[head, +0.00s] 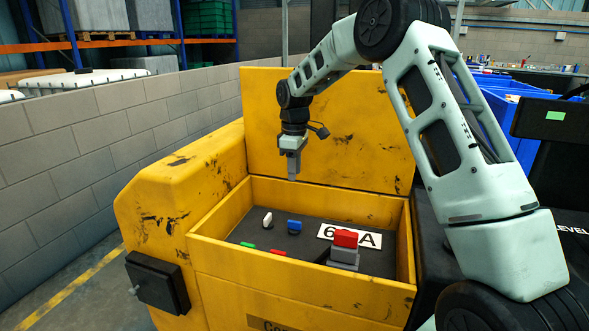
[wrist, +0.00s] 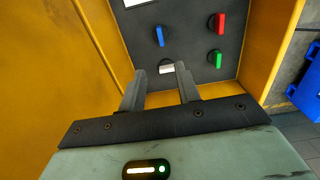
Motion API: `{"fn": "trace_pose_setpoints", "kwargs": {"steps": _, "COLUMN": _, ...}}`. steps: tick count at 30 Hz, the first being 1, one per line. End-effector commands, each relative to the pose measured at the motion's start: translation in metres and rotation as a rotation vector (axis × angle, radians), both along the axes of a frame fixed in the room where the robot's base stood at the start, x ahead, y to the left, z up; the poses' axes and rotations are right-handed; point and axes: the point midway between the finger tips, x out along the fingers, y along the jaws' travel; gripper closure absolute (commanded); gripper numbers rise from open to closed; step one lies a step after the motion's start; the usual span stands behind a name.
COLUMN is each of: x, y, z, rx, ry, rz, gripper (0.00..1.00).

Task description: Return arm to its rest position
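My gripper (head: 292,170) hangs pointing down above the yellow box (head: 230,215), clear of everything in it. In the wrist view its two fingers (wrist: 160,72) are apart, with nothing held between them. A white knob (wrist: 167,68) shows beyond the gap, down on the dark panel (wrist: 185,40). My arm reaches in from the right and bends down over the box. In the head view the white knob (head: 267,220) and a blue knob (head: 294,226) stand on the panel inside the box.
A red block on a grey base (head: 345,255) stands by a white sign (head: 372,237). A raised yellow lid (head: 340,120) stands behind. Blue bins (head: 520,105) are at right; a block wall (head: 90,140) is left.

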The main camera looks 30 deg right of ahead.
Motion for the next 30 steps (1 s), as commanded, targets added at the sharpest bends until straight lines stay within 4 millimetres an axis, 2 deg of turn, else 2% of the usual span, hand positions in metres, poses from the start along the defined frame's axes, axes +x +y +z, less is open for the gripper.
{"fn": "trace_pose_setpoints", "kwargs": {"steps": 9, "x": 0.000, "y": 0.000, "z": 0.000, "rx": 0.000, "ry": 0.000, "rz": 0.000, "gripper": 0.67}}
{"fn": "trace_pose_setpoints", "kwargs": {"steps": 11, "x": -0.002, "y": 0.007, "z": 0.001, "rx": 0.002, "ry": -0.001, "rz": 0.003, "gripper": 0.67}}
{"fn": "trace_pose_setpoints", "kwargs": {"steps": 14, "x": -0.010, "y": 0.037, "z": 0.007, "rx": 0.013, "ry": -0.004, "rz": 0.012, "gripper": 0.67}}
{"fn": "trace_pose_setpoints", "kwargs": {"steps": 17, "x": -0.030, "y": 0.087, "z": 0.016, "rx": 0.028, "ry": -0.008, "rz": 0.024, "gripper": 0.67}}
{"fn": "trace_pose_setpoints", "kwargs": {"steps": 18, "x": -0.042, "y": 0.110, "z": 0.019, "rx": 0.037, "ry": -0.009, "rz": 0.028, "gripper": 0.67}}
{"fn": "trace_pose_setpoints", "kwargs": {"steps": 20, "x": -0.063, "y": 0.143, "z": 0.024, "rx": 0.047, "ry": -0.009, "rz": 0.031, "gripper": 0.67}}
{"fn": "trace_pose_setpoints", "kwargs": {"steps": 23, "x": -0.104, "y": 0.193, "z": 0.030, "rx": 0.061, "ry": -0.007, "rz": 0.036, "gripper": 0.67}}
{"fn": "trace_pose_setpoints", "kwargs": {"steps": 24, "x": -0.123, "y": 0.212, "z": 0.031, "rx": 0.066, "ry": -0.004, "rz": 0.037, "gripper": 0.67}}
{"fn": "trace_pose_setpoints", "kwargs": {"steps": 26, "x": -0.153, "y": 0.236, "z": 0.033, "rx": 0.071, "ry": -0.003, "rz": 0.039, "gripper": 0.67}}
{"fn": "trace_pose_setpoints", "kwargs": {"steps": 30, "x": -0.233, "y": 0.279, "z": 0.032, "rx": 0.076, "ry": 0.003, "rz": 0.036, "gripper": 0.67}}
